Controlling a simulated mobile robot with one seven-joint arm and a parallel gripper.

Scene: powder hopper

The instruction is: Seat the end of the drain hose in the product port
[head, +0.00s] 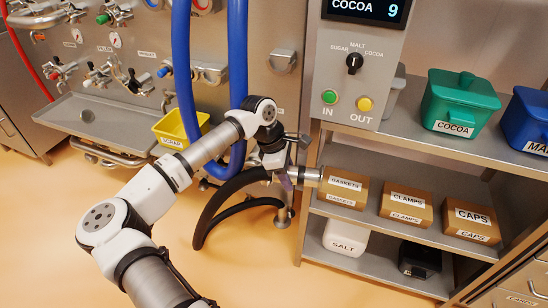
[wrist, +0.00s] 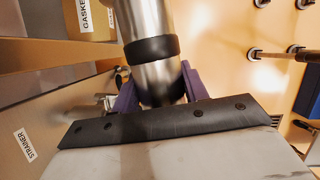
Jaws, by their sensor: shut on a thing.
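The drain hose (head: 216,215) is a thick black tube that curves down to the floor area and loops back up to my gripper. Its end is a bright metal sleeve (head: 311,174), lying roughly level and pointing right, in front of the shelves. My gripper (head: 286,180) is shut on this hose end. In the wrist view the purple fingers of my gripper (wrist: 160,90) stand on both sides of the metal sleeve (wrist: 146,32), which has a black band. I cannot make out which fitting is the product port.
A steel panel (head: 262,30) with valves and blue hoses (head: 238,60) stands behind my arm. A yellow bin (head: 170,131) hangs on it. Shelves on the right hold a gaskets box (head: 342,190), close to the hose end in the picture, and other boxes. The orange floor in front is clear.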

